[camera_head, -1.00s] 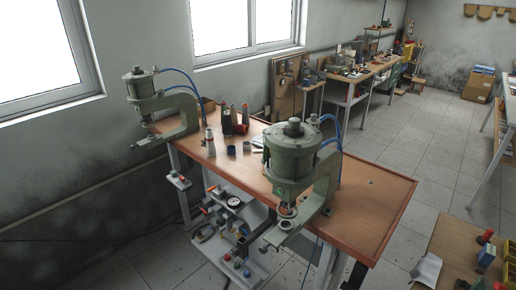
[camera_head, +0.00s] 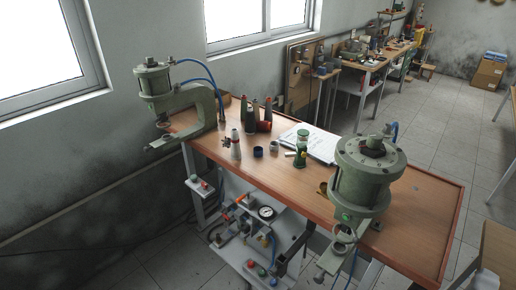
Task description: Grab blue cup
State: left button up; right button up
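A small dark-blue cup (camera_head: 258,151) stands on the wooden workbench (camera_head: 320,190), a little left of the middle of the picture. A pale grey cup-like piece (camera_head: 273,146) stands just to its right. A grey bottle with a dark nozzle (camera_head: 236,146) stands to its left. Neither of my grippers shows in the head view, so nothing of mine is seen near the cup.
A green pneumatic press (camera_head: 360,180) stands at the bench's near right, another (camera_head: 178,105) at its far left. Papers (camera_head: 318,143), a green-and-white container (camera_head: 301,150) and a red can (camera_head: 264,126) surround the cup. Bare bench lies in front.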

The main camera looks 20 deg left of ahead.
aim_at(258, 150)
jog(key=i+j, duration=0.15)
jog(key=j, duration=0.35)
jog(key=i+j+z, duration=0.1)
jog(key=j, duration=0.45)
jog(key=i+j, duration=0.15)
jog(key=j, duration=0.35)
jog(key=i+j, duration=0.15)
jog(key=j, duration=0.4)
jog(key=i+j+z, duration=0.1)
jog(key=j, duration=0.45)
jog(key=i+j, duration=0.1)
jog(key=j, duration=0.4)
